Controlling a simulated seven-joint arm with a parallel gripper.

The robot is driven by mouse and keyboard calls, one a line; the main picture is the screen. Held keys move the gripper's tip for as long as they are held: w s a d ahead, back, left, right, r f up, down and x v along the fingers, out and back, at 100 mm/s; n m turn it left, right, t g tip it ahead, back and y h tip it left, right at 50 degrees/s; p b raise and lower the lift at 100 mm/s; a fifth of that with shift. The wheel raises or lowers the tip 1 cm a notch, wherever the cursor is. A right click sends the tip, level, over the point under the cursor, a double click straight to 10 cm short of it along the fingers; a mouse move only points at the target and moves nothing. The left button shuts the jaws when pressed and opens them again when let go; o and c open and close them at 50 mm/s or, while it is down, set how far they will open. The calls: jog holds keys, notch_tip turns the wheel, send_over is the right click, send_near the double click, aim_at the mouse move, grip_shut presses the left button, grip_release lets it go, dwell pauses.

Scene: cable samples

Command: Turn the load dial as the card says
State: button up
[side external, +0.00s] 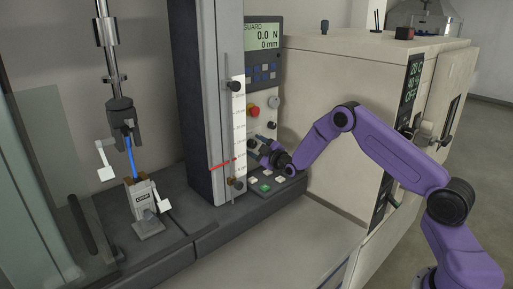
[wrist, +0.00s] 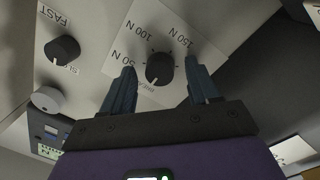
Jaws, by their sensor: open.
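The load dial (wrist: 159,70) is a black round knob on a pale plate, seen upside down in the wrist view, with 50 N, 100 N and 150 N printed around it. A light mark on the knob faces the bottom of the picture, toward small lettering I cannot read. My gripper (wrist: 160,64) is open, one finger on each side of the knob, with gaps visible between. In the side external view my gripper (side external: 264,151) is at the control panel and hides the dial. I cannot make out a readable card in either view.
A second black knob (wrist: 62,50), marked FAST and SLOW, sits left of the dial. The panel has a display (side external: 264,40) reading GUARD, 0.0 N and 0 mm, and a red button (side external: 254,111). A blue cable (side external: 131,157) hangs in the test frame. A beige cabinet (side external: 330,110) stands to the right.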

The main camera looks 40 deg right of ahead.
jog(key=c, duration=1)
jog(key=shift+c, duration=0.2)
jog(key=shift+m, duration=0.3)
